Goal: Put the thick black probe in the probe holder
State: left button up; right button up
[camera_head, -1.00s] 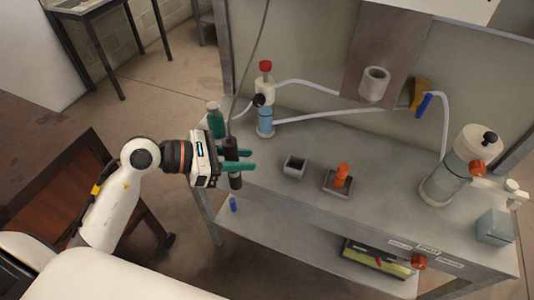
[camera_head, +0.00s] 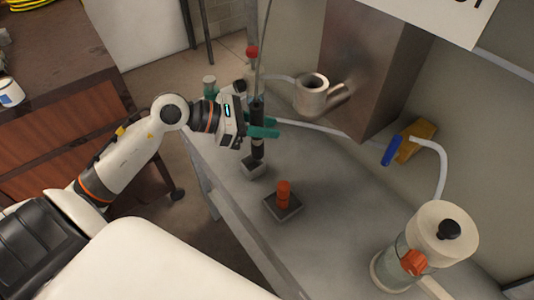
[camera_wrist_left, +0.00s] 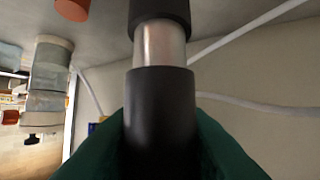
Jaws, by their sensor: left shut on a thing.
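The thick black probe (camera_head: 257,150) stands nearly upright, with a cable rising from its top. My left gripper (camera_head: 264,132), with green fingers, is shut on it. In the left wrist view the probe (camera_wrist_left: 160,110) shows a bare metal band between two black parts, with green fingers (camera_wrist_left: 160,145) on both sides. A small grey square holder (camera_head: 251,168) sits on the bench directly below the probe. The probe's lower end overlaps its opening in the head view; I cannot tell whether it is inside or just above. My right gripper is not in view.
A second grey holder (camera_head: 270,206) with an orange probe (camera_head: 283,194) stands nearby. A glass cylinder (camera_head: 251,72) with a red knob is behind the gripper. A large white-topped canister (camera_head: 437,235) stands right. The bench (camera_head: 335,205) between is clear.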

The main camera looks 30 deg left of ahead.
aim_at(258, 146)
pick_arm(q)
jog(key=shift+n+t, duration=0.3)
jog(key=shift+n, duration=0.1)
jog(key=a+f, duration=0.1)
jog(key=f, duration=0.2)
jog(key=w+a+f+b, duration=0.1)
jog(key=f, duration=0.2)
jog(key=a+f, duration=0.1)
jog(key=f, duration=0.2)
jog(key=shift+w, duration=0.25)
jog(key=shift+f, duration=0.3)
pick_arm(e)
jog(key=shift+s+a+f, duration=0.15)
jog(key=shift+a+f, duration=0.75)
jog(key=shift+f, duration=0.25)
